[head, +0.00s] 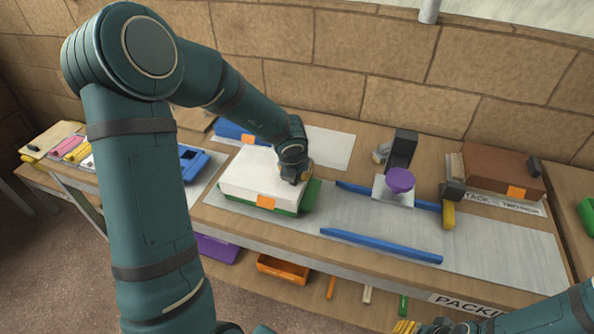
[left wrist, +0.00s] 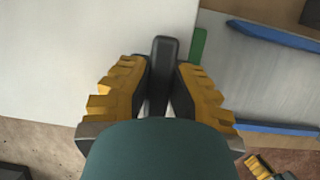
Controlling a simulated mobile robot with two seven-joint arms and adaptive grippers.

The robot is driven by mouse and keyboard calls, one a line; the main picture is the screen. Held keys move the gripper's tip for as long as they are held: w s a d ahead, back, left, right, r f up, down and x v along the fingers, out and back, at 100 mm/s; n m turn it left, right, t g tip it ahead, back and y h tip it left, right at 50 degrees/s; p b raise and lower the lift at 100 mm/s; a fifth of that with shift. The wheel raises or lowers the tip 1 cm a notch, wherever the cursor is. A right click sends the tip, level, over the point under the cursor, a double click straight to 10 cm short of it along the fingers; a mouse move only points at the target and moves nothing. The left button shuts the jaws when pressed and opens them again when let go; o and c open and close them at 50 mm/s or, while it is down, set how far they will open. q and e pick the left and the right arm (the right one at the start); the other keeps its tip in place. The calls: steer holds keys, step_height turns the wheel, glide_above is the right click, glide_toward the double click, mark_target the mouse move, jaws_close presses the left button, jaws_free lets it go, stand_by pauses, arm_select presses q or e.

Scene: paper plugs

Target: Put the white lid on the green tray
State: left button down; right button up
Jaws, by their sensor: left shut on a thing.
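The white lid (head: 258,168) is over the green tray (head: 311,197), which shows along its right side and front edge. The lid sits off to the left of the tray; I cannot tell whether they touch. In the left wrist view the white lid (left wrist: 60,60) fills the left, and a strip of the green tray (left wrist: 198,46) shows past its right edge. My left gripper (head: 298,178) is at the lid's right side, shut on its dark handle (left wrist: 164,60) between yellow fingers. My right gripper (head: 420,326) is low at the right, partly cut off.
Two blue rails (head: 380,246) lie on the grey bench strip to the right. A purple knob (head: 400,180) on a white block stands by the back rail. A brown box (head: 502,170) is at the far right. A blue tray (head: 192,165) is to the left.

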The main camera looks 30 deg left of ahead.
arm_select(q)
steer(key=shift+f+b, duration=0.35)
steer(key=shift+f, duration=0.15)
stand_by(0.4)
steer(key=c, duration=0.9)
jaws_free()
steer(key=shift+c, duration=0.2)
steer(key=v, duration=1.2)
